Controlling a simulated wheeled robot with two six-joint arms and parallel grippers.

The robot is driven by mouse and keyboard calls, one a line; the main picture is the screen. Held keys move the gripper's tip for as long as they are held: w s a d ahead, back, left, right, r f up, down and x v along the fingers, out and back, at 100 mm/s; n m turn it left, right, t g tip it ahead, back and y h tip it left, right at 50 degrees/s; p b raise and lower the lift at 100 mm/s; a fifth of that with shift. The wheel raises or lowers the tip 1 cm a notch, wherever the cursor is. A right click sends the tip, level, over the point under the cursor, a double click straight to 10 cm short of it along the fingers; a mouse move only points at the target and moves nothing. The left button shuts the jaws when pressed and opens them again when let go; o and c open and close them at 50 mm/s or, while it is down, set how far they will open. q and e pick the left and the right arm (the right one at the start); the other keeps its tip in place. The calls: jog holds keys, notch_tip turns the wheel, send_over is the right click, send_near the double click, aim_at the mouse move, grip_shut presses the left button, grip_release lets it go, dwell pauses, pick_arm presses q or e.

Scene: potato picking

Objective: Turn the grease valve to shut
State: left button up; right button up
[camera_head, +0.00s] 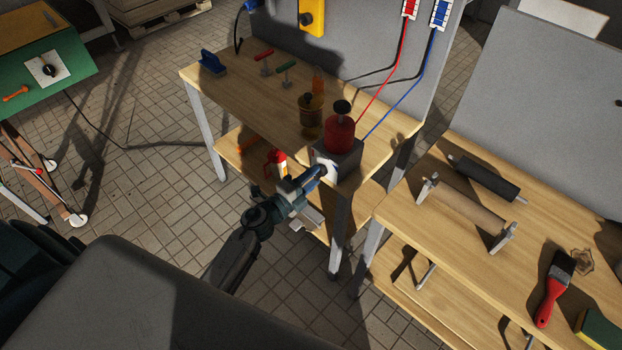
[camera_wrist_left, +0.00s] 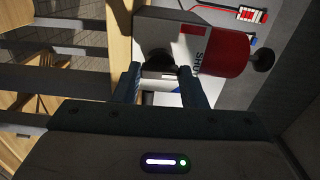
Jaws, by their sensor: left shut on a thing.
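The grease valve shows in the left wrist view as a dark knob (camera_wrist_left: 157,62) on a white plate (camera_wrist_left: 182,100), on the side of a grey block (camera_head: 345,162) with a red cylinder (camera_head: 340,133) on top. Part of a word beginning "SHU" and a red patch show on the plate. My left gripper (camera_head: 316,172) is at the front face of the block. In the left wrist view its two fingers (camera_wrist_left: 160,78) stand on either side of the knob, shut on it. The gripper hides most of the knob in the head view. My right gripper is not in view.
The block stands at the front corner of a wooden bench (camera_head: 235,90). A brown jar (camera_head: 311,118) is beside it. Red (camera_head: 380,80) and blue (camera_head: 400,90) cables run from the back panel. A red-and-white bottle (camera_head: 276,163) stands on the lower shelf. Another bench (camera_head: 455,235) is at the right.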

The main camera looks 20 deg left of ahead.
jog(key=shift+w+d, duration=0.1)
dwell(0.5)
pick_arm(q)
jog(key=o, duration=1)
jog(key=b+v, duration=0.3)
jog(key=v, duration=0.7)
jog(key=shift+s+a, duration=0.2)
jog(key=shift+s, duration=0.15)
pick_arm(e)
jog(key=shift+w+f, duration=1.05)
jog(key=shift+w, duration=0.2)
